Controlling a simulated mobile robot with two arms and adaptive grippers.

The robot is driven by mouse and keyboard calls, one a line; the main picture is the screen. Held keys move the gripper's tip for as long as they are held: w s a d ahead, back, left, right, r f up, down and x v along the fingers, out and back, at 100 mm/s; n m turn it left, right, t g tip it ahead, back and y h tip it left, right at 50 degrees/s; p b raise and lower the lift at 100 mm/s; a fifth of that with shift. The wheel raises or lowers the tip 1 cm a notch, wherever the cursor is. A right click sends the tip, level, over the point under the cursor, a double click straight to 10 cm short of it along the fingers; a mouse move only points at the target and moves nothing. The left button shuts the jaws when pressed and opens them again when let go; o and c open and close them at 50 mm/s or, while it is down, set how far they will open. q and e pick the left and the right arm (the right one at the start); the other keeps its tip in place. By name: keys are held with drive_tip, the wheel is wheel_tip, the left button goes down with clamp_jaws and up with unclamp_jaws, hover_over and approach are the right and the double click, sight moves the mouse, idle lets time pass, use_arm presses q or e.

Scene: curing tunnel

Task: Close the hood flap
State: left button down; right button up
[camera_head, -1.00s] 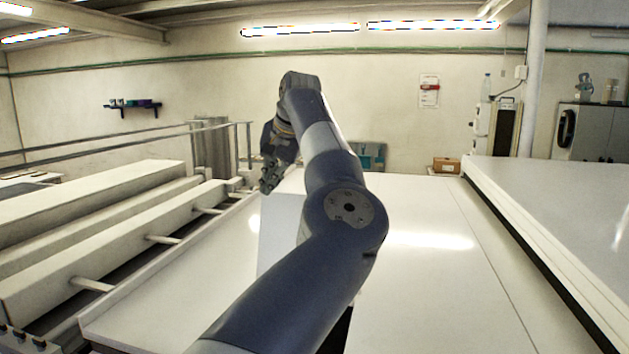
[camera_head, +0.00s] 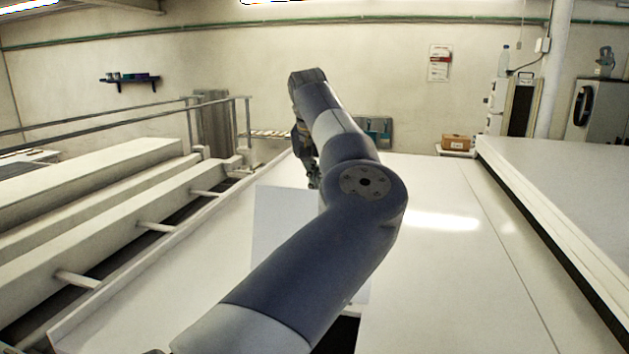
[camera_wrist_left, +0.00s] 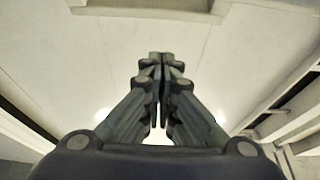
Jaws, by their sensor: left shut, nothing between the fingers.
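The hood flap (camera_head: 281,222) looks like a pale flat panel over the white hood top (camera_head: 430,260) in the head view. It lies low, and my left arm covers much of it. I cannot tell whether it is fully flat. A dark gap (camera_head: 343,335) shows near its front edge. My left gripper (camera_head: 314,181) is beyond the panel's far edge, partly hidden by my arm; I cannot tell whether it touches the panel. In the left wrist view the fingers (camera_wrist_left: 161,57) are shut and empty, over a white surface. My right gripper is not in view.
White beams and railings (camera_head: 120,232) run along the left. A raised white slab (camera_head: 570,185) stands at the right. A cardboard box (camera_head: 457,142) sits at the back. The hood top right of my arm is clear.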

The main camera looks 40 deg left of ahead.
use_arm(q)
drive_tip(key=s, duration=0.1)
drive_tip(key=s+d, duration=0.1)
drive_tip(key=s+p, duration=0.1)
drive_tip(key=shift+d+r, duration=0.25)
drive_tip(key=shift+d, duration=0.05)
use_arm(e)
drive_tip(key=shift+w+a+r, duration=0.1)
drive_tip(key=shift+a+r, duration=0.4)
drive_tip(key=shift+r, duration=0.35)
use_arm(q)
drive_tip(key=shift+s, duration=0.1)
